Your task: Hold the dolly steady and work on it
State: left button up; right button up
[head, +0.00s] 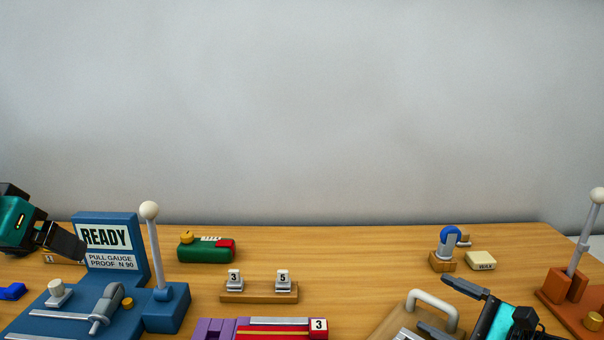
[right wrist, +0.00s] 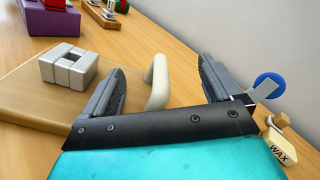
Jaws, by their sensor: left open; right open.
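Nothing here is clearly marked as a dolly; a tan board with a white handle may be it. The board (head: 385,329) lies at the front right, cut off by the frame edge; the right wrist view shows it (right wrist: 40,110) with silvery blocks (right wrist: 68,65) on top. Its white handle (head: 434,298) stands up and appears between my right fingers in the right wrist view (right wrist: 158,80). My right gripper (head: 451,308) is open, close to the handle; contact cannot be told. My left gripper (head: 68,243) is open at the far left, beside the blue pull gauge.
The blue pull gauge (head: 115,262) reads READY and has a white-knobbed lever (head: 154,245). A green device (head: 206,250), a numbered-block rack (head: 259,297) and a purple-red piece (head: 270,329) stand mid-table. A blue-wheeled tool (head: 447,243), WAX block (head: 481,260) and orange lever stand (head: 580,300) are right.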

jog(key=shift+s+f, duration=0.1)
jog(key=shift+f, duration=0.3)
jog(key=shift+r+p, duration=0.6)
jog(key=shift+r, duration=0.15)
jog(key=shift+r+p, duration=1.35)
jog(key=shift+r, duration=1.1)
jog(key=shift+d, duration=0.1)
